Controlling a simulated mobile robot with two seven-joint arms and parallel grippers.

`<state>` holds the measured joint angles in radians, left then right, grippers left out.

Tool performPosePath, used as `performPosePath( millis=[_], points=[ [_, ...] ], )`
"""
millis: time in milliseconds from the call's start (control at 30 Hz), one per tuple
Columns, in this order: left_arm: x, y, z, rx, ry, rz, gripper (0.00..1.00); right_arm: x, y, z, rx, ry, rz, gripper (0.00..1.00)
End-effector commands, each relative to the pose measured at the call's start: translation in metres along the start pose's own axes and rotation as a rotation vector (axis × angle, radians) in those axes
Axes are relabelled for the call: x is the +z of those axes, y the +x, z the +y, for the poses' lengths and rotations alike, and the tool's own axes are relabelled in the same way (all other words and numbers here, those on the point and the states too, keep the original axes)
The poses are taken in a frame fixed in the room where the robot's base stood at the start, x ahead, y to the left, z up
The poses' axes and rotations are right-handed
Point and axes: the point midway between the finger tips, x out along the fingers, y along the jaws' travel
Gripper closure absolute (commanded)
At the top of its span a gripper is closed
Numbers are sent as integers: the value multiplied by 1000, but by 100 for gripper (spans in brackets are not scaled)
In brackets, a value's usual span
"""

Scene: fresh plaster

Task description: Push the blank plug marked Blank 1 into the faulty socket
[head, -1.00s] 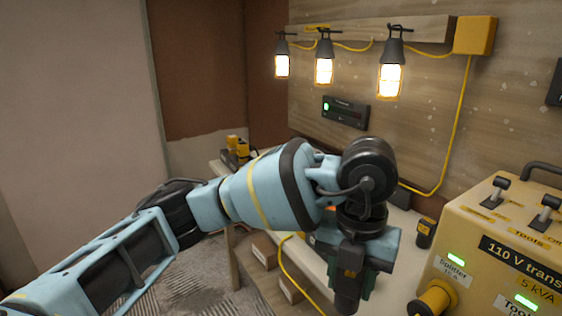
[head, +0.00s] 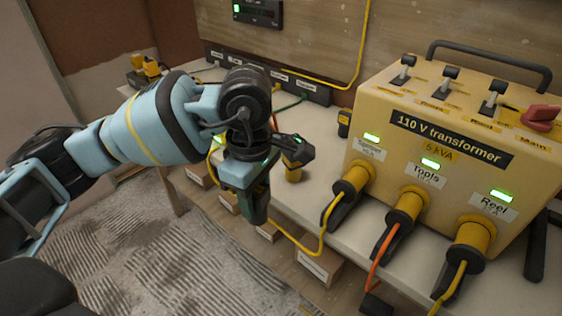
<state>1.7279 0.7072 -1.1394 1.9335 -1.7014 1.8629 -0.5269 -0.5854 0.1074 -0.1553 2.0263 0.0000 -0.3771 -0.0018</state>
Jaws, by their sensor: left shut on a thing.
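My left gripper (head: 254,204) points down over the front part of the worktop, shut on a dark thing mostly hidden between its fingers. I cannot read a mark on it or tell whether it is the Blank 1 plug. A yellow plug-like piece (head: 293,172) shows below that block. I cannot make out which socket is faulty, or whether the held thing touches anything. My right gripper is not in view.
A yellow 110 V transformer (head: 455,150) stands at the right, with plugs under Splitter, Tools and Reel labels. A yellow cable (head: 322,235) loops over the front edge. A black labelled strip (head: 262,72) runs along the back. Labelled boxes (head: 318,266) sit below the worktop.

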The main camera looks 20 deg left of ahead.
Motion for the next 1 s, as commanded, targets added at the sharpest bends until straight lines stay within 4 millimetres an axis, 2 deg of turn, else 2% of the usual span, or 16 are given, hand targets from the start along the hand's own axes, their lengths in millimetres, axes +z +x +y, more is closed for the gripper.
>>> performPosePath(
  millis=[600, 800, 1000],
  points=[
    [-20, 42, -10, -3, 1136, 2, 83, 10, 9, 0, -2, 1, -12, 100],
    [-24, 49, -12, -2, 1373, 4, 83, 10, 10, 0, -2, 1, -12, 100],
    [-25, 51, -13, -1, 1456, 5, 83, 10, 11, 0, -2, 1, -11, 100]
  ],
)
